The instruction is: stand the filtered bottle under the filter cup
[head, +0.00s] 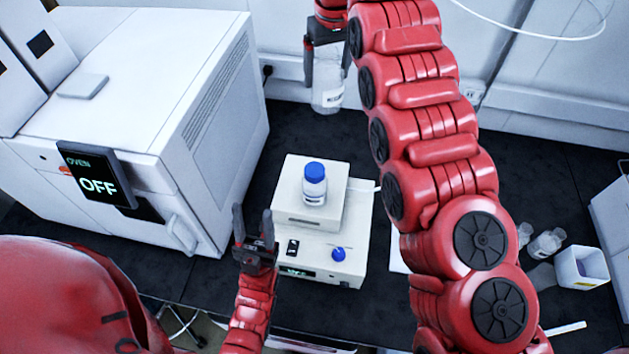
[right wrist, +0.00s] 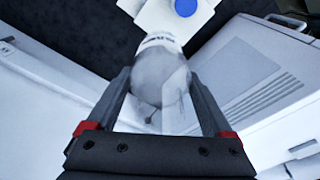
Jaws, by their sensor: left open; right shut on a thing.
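My right gripper (head: 327,70) is at the back in the head view, shut on a clear bottle (head: 327,98) with a white label. The bottle hangs above the dark bench near the back wall. In the right wrist view the two fingers flank the same clear bottle (right wrist: 158,88); its contents are hard to make out. My left gripper (head: 254,238) is open and empty, at the front left corner of a white stirrer-like device. I cannot make out a filter cup in either view.
A blue-capped bottle (head: 314,188) stands on the white device (head: 300,226). A large white oven (head: 150,120) reading OFF fills the left. Small clear bottles (head: 545,244) and a white container (head: 583,268) are at the right. The dark bench behind the device is clear.

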